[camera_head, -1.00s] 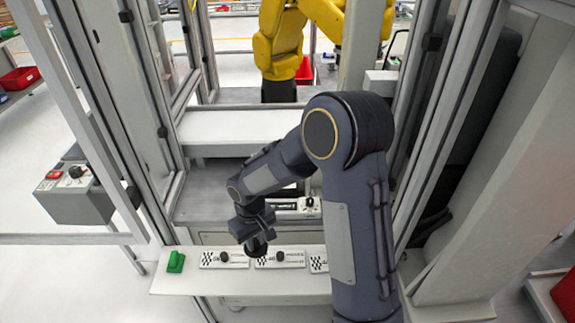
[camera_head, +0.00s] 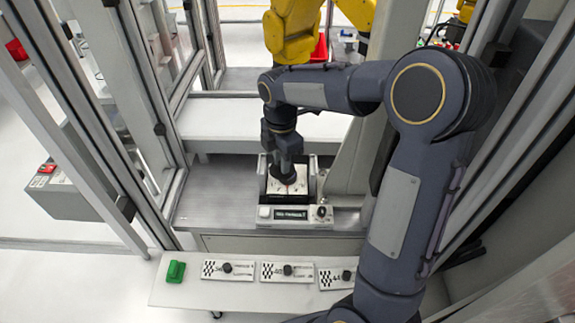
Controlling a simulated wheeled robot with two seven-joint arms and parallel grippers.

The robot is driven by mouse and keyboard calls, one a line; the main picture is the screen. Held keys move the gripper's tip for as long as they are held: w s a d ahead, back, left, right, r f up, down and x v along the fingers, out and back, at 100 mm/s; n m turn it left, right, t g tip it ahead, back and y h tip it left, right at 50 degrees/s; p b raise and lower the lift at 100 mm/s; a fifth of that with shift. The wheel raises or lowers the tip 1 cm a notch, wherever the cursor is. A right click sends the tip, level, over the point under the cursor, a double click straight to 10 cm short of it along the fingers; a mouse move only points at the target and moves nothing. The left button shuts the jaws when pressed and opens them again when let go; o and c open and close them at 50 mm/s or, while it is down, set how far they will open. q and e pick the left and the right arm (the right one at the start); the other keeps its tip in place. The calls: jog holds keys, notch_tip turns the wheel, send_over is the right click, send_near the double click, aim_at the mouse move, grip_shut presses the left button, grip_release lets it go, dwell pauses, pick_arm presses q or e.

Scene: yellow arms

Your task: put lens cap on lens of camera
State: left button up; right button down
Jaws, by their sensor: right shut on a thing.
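My right gripper (camera_head: 287,172) points down over a device (camera_head: 291,215) on the metal bench. It is shut on a small dark thing, largely hidden by the fingers, so I cannot tell for sure that it is the lens cap. The gripper's tip is at or just above the device's pale top plate (camera_head: 280,190); I cannot tell if they touch. The device has dark side walls, a small display and a dark knob on its front. I cannot make out a camera lens. My left gripper is not in view.
A white shelf (camera_head: 190,293) in front carries a green block (camera_head: 176,271) and checker-marked plates (camera_head: 242,270) with black knobs. My right arm covers the shelf's right side. Posts stand on both sides. A yellow robot arm (camera_head: 292,35) stands behind. The bench left of the device is clear.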

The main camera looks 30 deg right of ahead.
jog(key=w+d+f+b, duration=0.1)
jog(key=w+f, duration=0.1)
jog(key=w+d+f+b, duration=0.1)
jog(key=w+d+f, duration=0.1)
jog(key=w+d+f+b, duration=0.1)
jog(key=w+d+f, duration=0.1)
jog(key=f, duration=0.1)
jog(key=shift+w+d, duration=0.1)
jog(key=shift+w, duration=0.15)
jog(key=shift+w+d+f, duration=0.1)
jog(key=shift+d+f, duration=0.05)
jog(key=shift+f, duration=0.25)
notch_tip(320, 180, down, 3)
jog(key=b, duration=0.2)
jog(key=shift+w+f+b, duration=0.1)
jog(key=shift+b, duration=0.3)
jog(key=c, duration=1.3)
grip_release()
